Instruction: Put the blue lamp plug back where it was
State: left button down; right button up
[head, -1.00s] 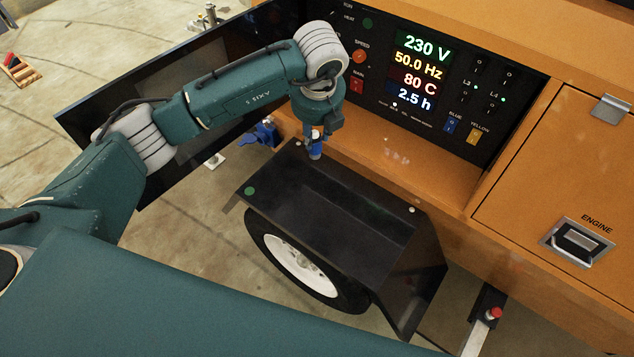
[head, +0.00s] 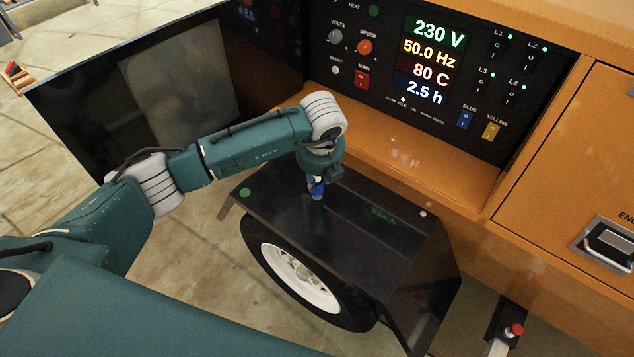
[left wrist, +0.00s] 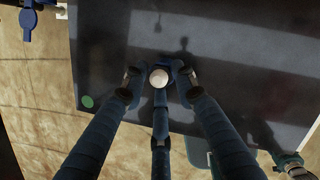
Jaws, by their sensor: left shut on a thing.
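My left gripper (head: 316,180) is shut on the blue lamp plug (head: 317,193) and holds it over the black fender top. In the left wrist view the blue plug (left wrist: 160,78) sits between the two fingertips, its round pale end facing the camera. I cannot tell whether the plug touches the fender. A blue fitting (left wrist: 28,18) shows at the top left of the left wrist view, beyond the fender's edge; in the head view it is hidden. My right gripper is not in view.
The black fender (head: 375,240) has a green dot and covers a wheel (head: 300,277). An open dark door (head: 90,110) stands at the left.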

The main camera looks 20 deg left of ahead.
pick_arm(q)
jog(key=shift+f, duration=0.15)
jog(key=c, duration=1.4)
grip_release()
jog(key=shift+o, duration=0.2)
jog(key=v, duration=1.2)
jog(key=shift+b, duration=0.45)
jog(key=shift+w, duration=0.1)
